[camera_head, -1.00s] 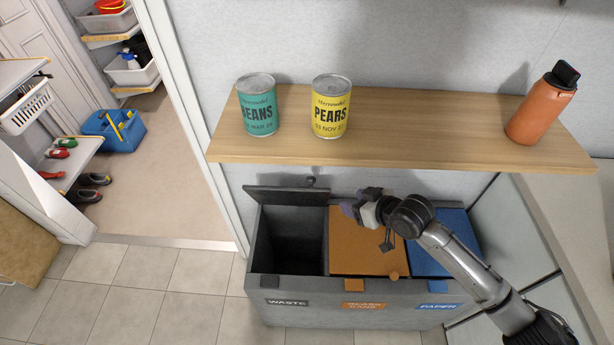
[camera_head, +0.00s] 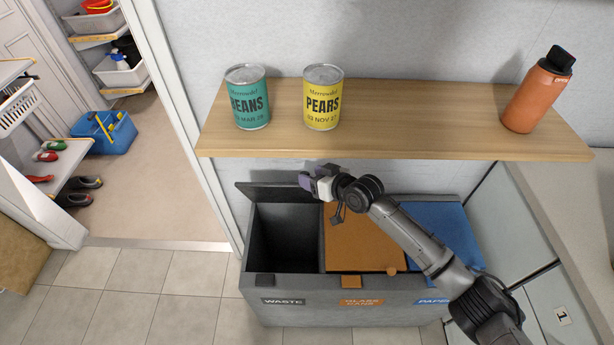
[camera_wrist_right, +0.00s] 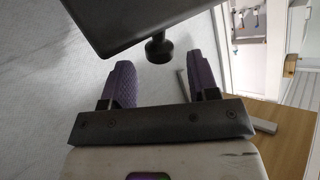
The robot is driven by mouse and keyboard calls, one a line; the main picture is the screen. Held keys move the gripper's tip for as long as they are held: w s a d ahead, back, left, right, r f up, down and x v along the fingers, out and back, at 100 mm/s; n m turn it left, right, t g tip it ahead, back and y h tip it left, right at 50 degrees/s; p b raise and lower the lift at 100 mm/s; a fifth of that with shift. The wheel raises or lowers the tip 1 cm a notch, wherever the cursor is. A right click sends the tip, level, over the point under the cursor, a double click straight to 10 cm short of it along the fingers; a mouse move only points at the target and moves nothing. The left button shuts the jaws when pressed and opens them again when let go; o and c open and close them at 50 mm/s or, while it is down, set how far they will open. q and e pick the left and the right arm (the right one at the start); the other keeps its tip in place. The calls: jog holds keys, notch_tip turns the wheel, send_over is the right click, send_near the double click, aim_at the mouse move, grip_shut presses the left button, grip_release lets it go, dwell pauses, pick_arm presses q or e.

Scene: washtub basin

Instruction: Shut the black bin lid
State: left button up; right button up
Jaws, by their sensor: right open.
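The black lid (camera_head: 280,193) of the waste bin stands raised at the back of its dark, open compartment (camera_head: 283,238). My right gripper (camera_head: 308,178) is at the lid's upper right corner, in front of the wall. In the right wrist view the lid's dark panel (camera_wrist_right: 140,22) fills the top, with a black knob (camera_wrist_right: 157,47) sticking out from it. The open, empty purple fingers (camera_wrist_right: 165,85) are on either side of the space just below the knob and do not appear to touch it. My left gripper is out of view.
The orange lid (camera_head: 360,240) and blue lid (camera_head: 437,232) lie shut beside the waste compartment. A wooden shelf (camera_head: 400,145) runs above the bins, close over my right gripper, carrying a beans can (camera_head: 248,98), a pears can (camera_head: 323,98) and an orange bottle (camera_head: 537,92).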

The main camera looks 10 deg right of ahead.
jog(key=shift+x, duration=1.3)
grip_shut()
